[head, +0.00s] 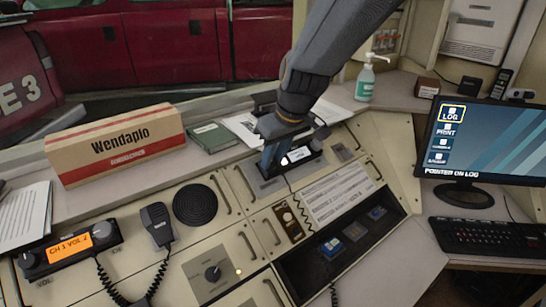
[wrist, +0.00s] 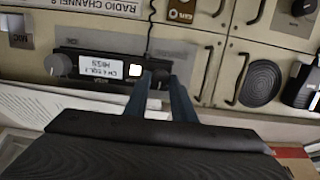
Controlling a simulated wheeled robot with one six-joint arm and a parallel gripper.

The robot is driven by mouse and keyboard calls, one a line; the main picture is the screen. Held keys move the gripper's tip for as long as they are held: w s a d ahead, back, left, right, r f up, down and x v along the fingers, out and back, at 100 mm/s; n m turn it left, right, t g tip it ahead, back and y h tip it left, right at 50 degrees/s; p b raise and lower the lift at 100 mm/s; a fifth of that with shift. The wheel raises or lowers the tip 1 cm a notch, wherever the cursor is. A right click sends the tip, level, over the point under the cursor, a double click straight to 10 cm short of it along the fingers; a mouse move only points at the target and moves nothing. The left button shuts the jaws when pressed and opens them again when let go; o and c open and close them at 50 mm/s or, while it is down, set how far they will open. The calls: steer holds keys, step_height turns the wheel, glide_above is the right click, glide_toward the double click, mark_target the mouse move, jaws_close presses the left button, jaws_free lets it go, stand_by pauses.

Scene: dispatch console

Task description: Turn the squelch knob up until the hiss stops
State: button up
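A radio with a lit display (wrist: 101,67) is upside down in the wrist view; its text appears to read CH 4 SQL 2 HISS. It has a pale knob (wrist: 57,65) at one end and a dark knob (wrist: 159,78) at the other. My gripper (wrist: 160,80) has its two blue fingers on either side of the dark knob; whether they press on it I cannot tell. No knob label is readable there. In the head view my gripper (head: 270,158) reaches down at the left end of this radio (head: 299,155), and my arm hides part of it.
A second radio (head: 70,250) showing CH 1 VOL 2 sits front left with a hand microphone (head: 157,224). A Wendaplo box (head: 117,146), green book (head: 213,137) and round speaker (head: 195,204) lie left of my arm. A monitor (head: 478,145) and sanitizer bottle (head: 365,82) stand right.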

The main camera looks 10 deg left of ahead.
steer(key=m, duration=0.4)
steer(key=shift+w+d+m+y, duration=0.15)
steer(key=shift+m+y, duration=0.15)
steer(key=shift+y, duration=0.1)
steer(key=shift+d+f+m+g+y+b, duration=0.1)
steer(key=shift+m+g+y+b, duration=0.3)
steer(key=shift+m, duration=1.8)
steer(key=o, duration=0.8)
steer(key=b+v, duration=0.1)
steer(key=v, duration=0.6)
steer(key=shift+d+r, duration=0.2)
steer(key=shift+r, duration=0.2)
